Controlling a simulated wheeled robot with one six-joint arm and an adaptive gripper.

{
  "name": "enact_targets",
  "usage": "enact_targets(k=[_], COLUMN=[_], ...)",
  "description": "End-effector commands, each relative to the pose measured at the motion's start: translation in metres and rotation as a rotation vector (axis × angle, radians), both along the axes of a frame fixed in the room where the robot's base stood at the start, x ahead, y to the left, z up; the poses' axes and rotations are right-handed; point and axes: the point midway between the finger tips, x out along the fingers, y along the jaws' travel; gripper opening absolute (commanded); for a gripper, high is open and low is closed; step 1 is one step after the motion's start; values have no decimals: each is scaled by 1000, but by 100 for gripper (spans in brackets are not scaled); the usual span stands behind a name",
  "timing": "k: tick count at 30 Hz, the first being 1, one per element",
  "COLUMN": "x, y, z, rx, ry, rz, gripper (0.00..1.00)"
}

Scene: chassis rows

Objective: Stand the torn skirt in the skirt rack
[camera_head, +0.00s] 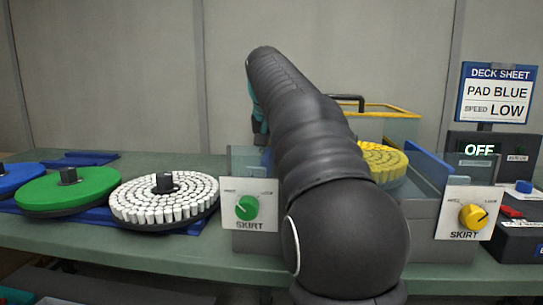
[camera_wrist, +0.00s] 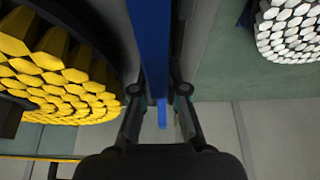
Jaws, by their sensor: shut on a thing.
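My gripper (camera_wrist: 160,92) is shut on a long blue strip (camera_wrist: 151,40), which looks like a skirt, in the wrist view. A bit of blue (camera_head: 267,157) shows beside my arm in the head view, at the left side of the grey machine deck (camera_head: 424,212). A second blue strip (camera_head: 428,168) stands along the deck's right side. I cannot tell a tear on either strip. I cannot make out a skirt rack with certainty.
A yellow brush (camera_head: 381,160) sits in the deck and a white brush (camera_head: 164,199) lies left of it. Green (camera_head: 68,190) and blue (camera_head: 14,178) discs lie farther left. SKIRT plates carry green (camera_head: 246,207) and yellow (camera_head: 473,216) knobs. A yellow-rimmed box (camera_head: 390,127) stands behind.

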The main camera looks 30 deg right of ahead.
Motion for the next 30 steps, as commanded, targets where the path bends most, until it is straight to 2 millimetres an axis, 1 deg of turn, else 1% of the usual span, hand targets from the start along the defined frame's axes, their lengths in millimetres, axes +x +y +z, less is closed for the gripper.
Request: enact_targets(k=[6,7,8,9,22,26,30], x=[0,0,0,0,-1,-6,-15], y=[0,0,0,0,0,5,13], z=[0,0,0,0,-3,16,42], rx=[-1,0,0,0,-1,-1,-1], ry=[-2,0,0,0,-1,-4,-4], rz=[0,0,0,0,0,0,2], gripper=[0,20,27,37,37,37,37])
